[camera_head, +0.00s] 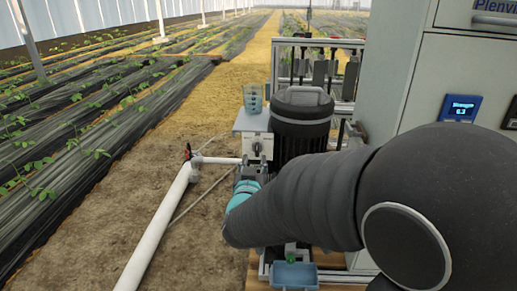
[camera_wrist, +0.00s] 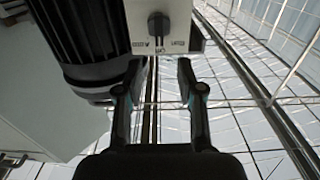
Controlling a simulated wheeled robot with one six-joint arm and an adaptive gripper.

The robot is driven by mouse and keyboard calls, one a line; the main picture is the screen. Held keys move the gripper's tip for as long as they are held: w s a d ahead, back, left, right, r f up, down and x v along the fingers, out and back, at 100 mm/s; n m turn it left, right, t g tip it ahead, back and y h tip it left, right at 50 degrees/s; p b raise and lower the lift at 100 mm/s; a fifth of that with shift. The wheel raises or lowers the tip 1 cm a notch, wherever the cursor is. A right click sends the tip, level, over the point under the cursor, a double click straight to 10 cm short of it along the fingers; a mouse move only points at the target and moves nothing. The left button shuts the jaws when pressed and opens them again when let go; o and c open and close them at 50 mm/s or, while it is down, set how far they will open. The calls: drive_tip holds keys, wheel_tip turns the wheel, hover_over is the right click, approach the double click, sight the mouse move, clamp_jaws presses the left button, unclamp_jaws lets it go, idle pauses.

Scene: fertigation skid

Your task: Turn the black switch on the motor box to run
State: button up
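The black switch (camera_wrist: 158,25) sits on the face of the pale motor box (camera_wrist: 192,12), at the top of the wrist view. Its grip bar stands about upright there, with small printed labels around it that I cannot read surely. In the head view the switch (camera_head: 257,148) shows small on the motor box (camera_head: 247,136), beside the black motor (camera_head: 299,125). My gripper (camera_wrist: 156,90) is open and empty. Its two fingers lie below the switch in the wrist view, apart from it.
The ribbed motor (camera_wrist: 82,35) is close by my left finger in the wrist view. A clear beaker (camera_head: 253,98) stands on the motor box. A white pipe (camera_head: 158,230) with a red-handled valve lies left. A grey cabinet (camera_head: 440,85) stands right. A blue tray (camera_head: 293,275) is low in front.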

sight(257, 147)
drive_tip(key=w, duration=0.7)
drive_tip(key=shift+w+d, duration=0.15)
drive_tip(key=shift+w, duration=0.05)
